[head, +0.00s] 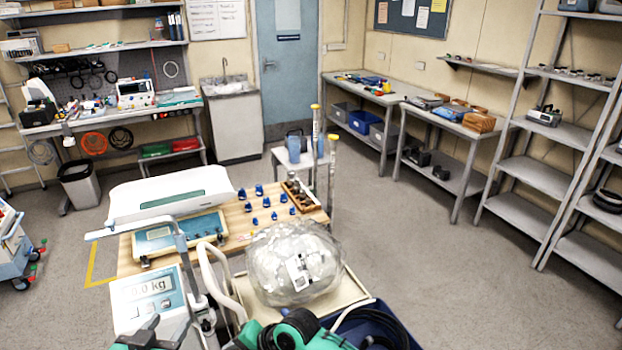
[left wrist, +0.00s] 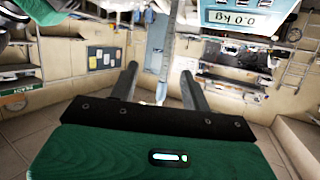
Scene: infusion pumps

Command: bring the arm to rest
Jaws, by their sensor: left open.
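My left gripper (head: 158,330) shows at the bottom left of the head view, just in front of the scale's display. In the left wrist view its two dark fingers (left wrist: 160,84) stand apart with nothing between them. The picture there is upside down. Green and black parts at the bottom centre of the head view look like my own arm. My right gripper cannot be made out in either view.
A scale display (head: 153,290) stands close to my left gripper. A wooden table (head: 235,222) holds a white tray scale (head: 170,196) and several blue pieces (head: 266,202). A clear plastic bag (head: 294,262) lies nearer. Open floor (head: 420,270) is to the right.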

